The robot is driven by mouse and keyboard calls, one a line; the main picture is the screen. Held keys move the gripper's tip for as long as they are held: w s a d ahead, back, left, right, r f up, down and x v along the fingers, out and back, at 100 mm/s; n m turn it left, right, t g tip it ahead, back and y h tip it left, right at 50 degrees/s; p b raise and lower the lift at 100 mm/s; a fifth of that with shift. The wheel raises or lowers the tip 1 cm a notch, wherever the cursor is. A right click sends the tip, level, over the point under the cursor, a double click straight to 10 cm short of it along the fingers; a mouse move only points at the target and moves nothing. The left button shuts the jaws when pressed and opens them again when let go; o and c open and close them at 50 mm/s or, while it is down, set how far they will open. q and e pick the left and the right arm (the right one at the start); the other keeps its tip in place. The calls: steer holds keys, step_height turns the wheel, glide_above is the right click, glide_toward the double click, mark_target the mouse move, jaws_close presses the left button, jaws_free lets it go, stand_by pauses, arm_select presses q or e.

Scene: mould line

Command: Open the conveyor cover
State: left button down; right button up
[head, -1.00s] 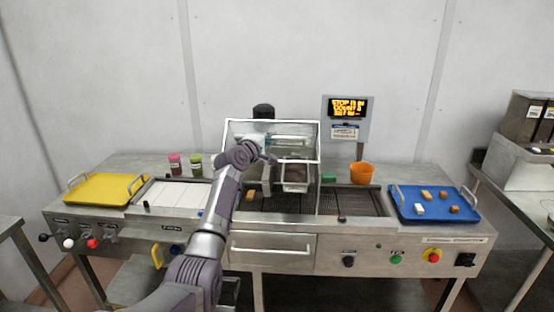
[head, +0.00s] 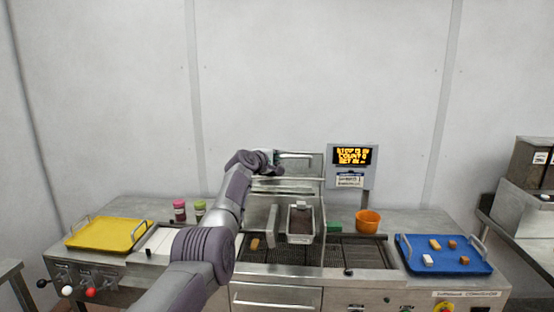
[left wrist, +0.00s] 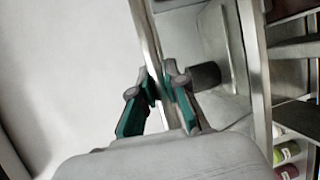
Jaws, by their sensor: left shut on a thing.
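The conveyor cover (head: 312,187) is a metal-framed panel over the middle of the mould line, standing raised at the back. A metal bar handle (head: 302,155) runs across its upper part. My left gripper (head: 280,167) is at the handle's left end, its wrist and arm hiding the cover's left side. In the left wrist view, the teal fingers of my left gripper (left wrist: 157,97) are shut on the bar handle (left wrist: 147,40). My right gripper is not in view.
Below the cover, a small metal hopper (head: 301,222) stands over the dark conveyor (head: 350,252). A display (head: 351,156), an orange cup (head: 367,222) and a blue tray (head: 446,266) are on the right. A yellow tray (head: 106,233) is at left. The wall behind is bare.

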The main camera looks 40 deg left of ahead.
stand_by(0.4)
arm_select(q)
steer(key=c, duration=1.2)
jaws_free()
steer(key=shift+s+a+r, duration=0.1)
steer(key=shift+s, duration=0.65)
steer(key=v, duration=1)
steer(key=shift+s+r, duration=0.15)
